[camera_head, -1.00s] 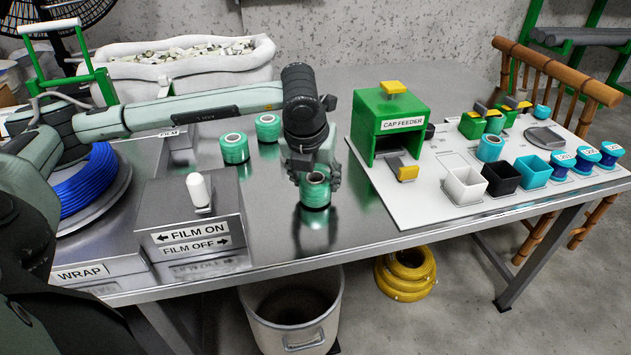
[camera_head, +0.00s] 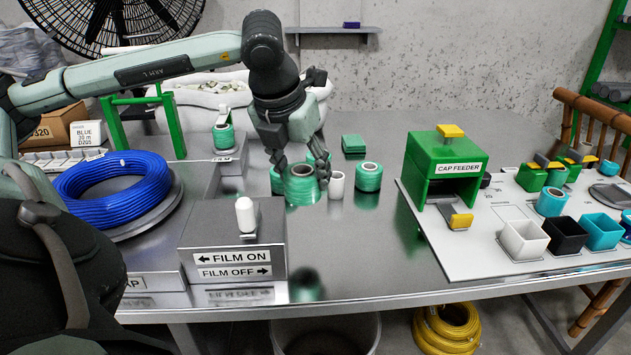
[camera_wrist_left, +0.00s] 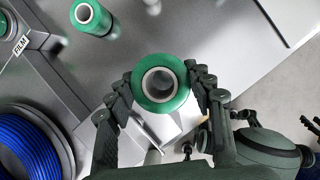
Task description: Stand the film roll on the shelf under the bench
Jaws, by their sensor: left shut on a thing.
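My left gripper (camera_head: 298,165) is shut on a green film roll (camera_head: 302,190) with a pale core. The roll is upright and held above the bench (camera_head: 400,285); a green reflection shows on the metal well below it. In the left wrist view the fingers (camera_wrist_left: 160,90) close on both sides of the roll (camera_wrist_left: 179,101), and its open core faces the camera. The shelf under the bench does not show in either view. My right gripper cannot be made out.
Another green roll (camera_head: 368,177) and a white core (camera_head: 336,186) stand on the bench. The film switch box (camera_head: 230,240), blue cable coil (camera_head: 115,185) and cap feeder (camera_head: 445,165) stand around. A bin (camera_head: 325,335) and yellow coil (camera_head: 446,325) are below the front edge.

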